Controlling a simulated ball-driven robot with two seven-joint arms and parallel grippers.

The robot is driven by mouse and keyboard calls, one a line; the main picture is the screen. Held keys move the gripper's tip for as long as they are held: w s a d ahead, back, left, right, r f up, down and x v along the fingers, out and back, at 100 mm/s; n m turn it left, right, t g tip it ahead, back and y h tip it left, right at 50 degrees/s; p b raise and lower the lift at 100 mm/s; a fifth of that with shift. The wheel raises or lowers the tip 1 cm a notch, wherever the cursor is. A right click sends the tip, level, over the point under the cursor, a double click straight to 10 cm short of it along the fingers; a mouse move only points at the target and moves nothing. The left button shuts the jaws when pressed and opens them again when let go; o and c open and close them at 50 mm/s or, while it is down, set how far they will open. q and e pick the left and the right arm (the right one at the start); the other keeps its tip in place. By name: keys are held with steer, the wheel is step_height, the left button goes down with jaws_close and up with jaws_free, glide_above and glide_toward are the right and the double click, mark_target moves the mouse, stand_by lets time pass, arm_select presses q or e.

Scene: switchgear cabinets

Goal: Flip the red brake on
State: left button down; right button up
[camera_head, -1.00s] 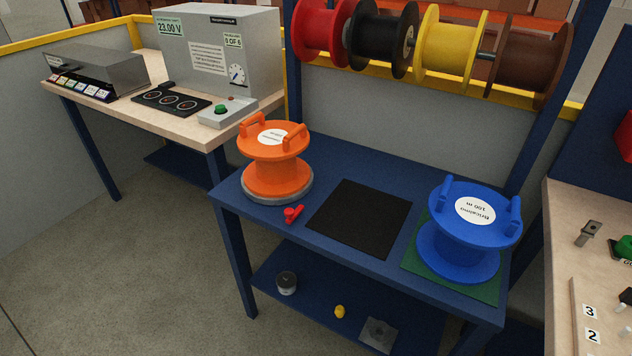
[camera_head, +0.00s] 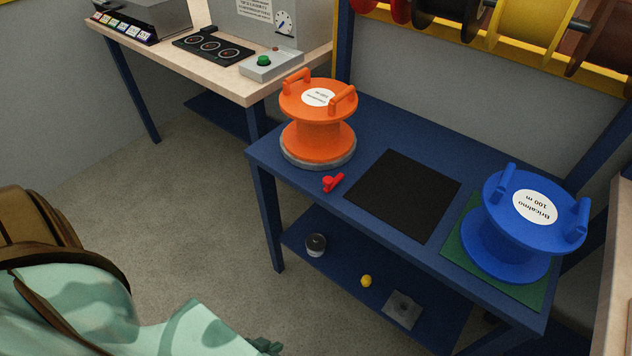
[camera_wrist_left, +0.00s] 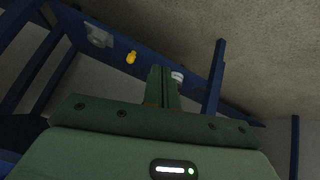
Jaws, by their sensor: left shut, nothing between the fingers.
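The red brake (camera_head: 333,182) is a small red lever on the blue table's top, near its front edge, just in front of the orange spool (camera_head: 318,122). The spool stands upright on a round grey base (camera_head: 318,162). My left arm comes in at the lower left of the head view, and a dark green bit of my left gripper (camera_head: 266,346) shows at the bottom edge, well below and left of the brake. In the left wrist view the left gripper (camera_wrist_left: 162,70) has its fingers together with nothing between them. The brake is not visible there. My right gripper is out of view.
The blue table (camera_head: 400,135) also carries a black mat (camera_head: 403,195) and a blue spool (camera_head: 520,222) on a green mat (camera_head: 458,250). Its lower shelf holds a grey can (camera_head: 315,244), a yellow object (camera_head: 366,281) and a grey plate (camera_head: 402,309). Open floor lies left of it.

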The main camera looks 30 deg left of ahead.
arm_select(q)
steer(key=w+a+r+n+t+y, duration=0.2)
steer(key=w+r+n+t, duration=0.4)
steer(key=w+r, duration=0.85)
steer(key=w+a+r+n+t+y, duration=0.1)
steer(key=w+a+r+n+y, duration=0.2)
steer(key=r+n, duration=0.3)
steer(key=w+a+r+n+t+y, duration=0.2)
steer(key=r+n, duration=0.4)
steer(key=r, duration=0.5)
steer(key=shift+w+a+r+n+y+p, duration=0.3)
steer(key=shift+w+a+n+y, duration=0.1)
steer(key=shift+w+y, duration=0.5)
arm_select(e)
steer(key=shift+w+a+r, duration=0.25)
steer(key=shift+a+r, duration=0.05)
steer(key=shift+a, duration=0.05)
arm_select(q)
steer(key=shift+w, duration=0.15)
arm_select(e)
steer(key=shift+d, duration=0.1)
